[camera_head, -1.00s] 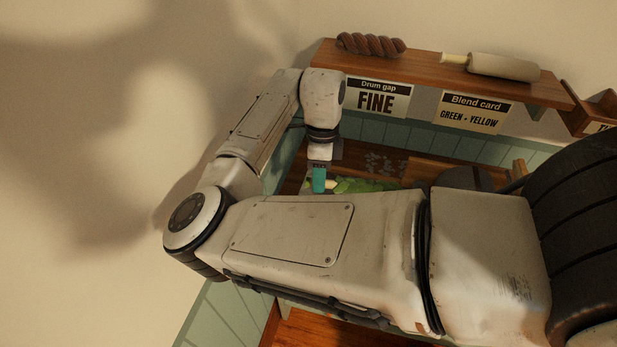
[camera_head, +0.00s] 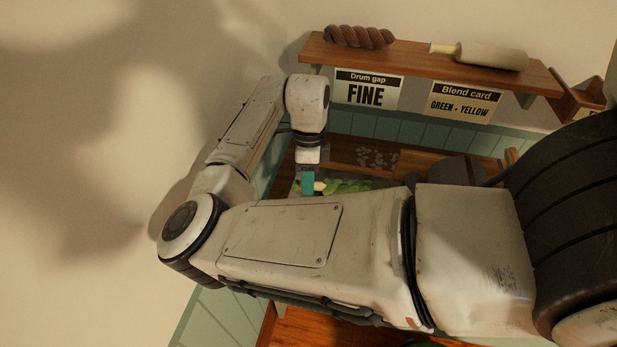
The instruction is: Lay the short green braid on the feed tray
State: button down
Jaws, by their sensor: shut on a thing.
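My gripper (camera_head: 308,182), with teal fingers, points down at the back left, low over the worktop. It is shut on the pale end of a lumpy green piece, which looks like the short green braid (camera_head: 350,186). The braid stretches to the right of the fingers, and my own forearm hides its lower edge. I cannot tell whether it hangs just above or touches the surface below. A grey surface beside the fingers may be part of the feed tray, but my arm hides most of that area.
A wooden shelf (camera_head: 430,62) above carries a brown twisted braid (camera_head: 360,37) and a pale roller-like piece with a handle (camera_head: 485,55). Below hang a "Drum gap FINE" card (camera_head: 366,89) and a "Blend card GREEN + YELLOW" (camera_head: 465,100). Grey scraps (camera_head: 377,158) lie behind the gripper.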

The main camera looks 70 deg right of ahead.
jog(key=shift+w+d+b+x, duration=0.1)
jog(key=shift+d+b+x, duration=0.1)
jog(key=shift+b+x, duration=0.6)
jog(key=shift+w+d+b+x, duration=0.1)
jog(key=shift+d+b+x, duration=0.2)
jog(key=shift+x, duration=0.9)
jog(key=shift+d+b+x, duration=0.1)
jog(key=shift+b+x, duration=0.5)
jog(key=shift+x, duration=0.45)
jog(key=shift+f, duration=0.1)
jog(key=c, duration=0.9)
grip_release()
jog(key=v, duration=1)
jog(key=shift+r+b, duration=0.35)
jog(key=shift+r, duration=0.05)
jog(key=shift+d, duration=0.1)
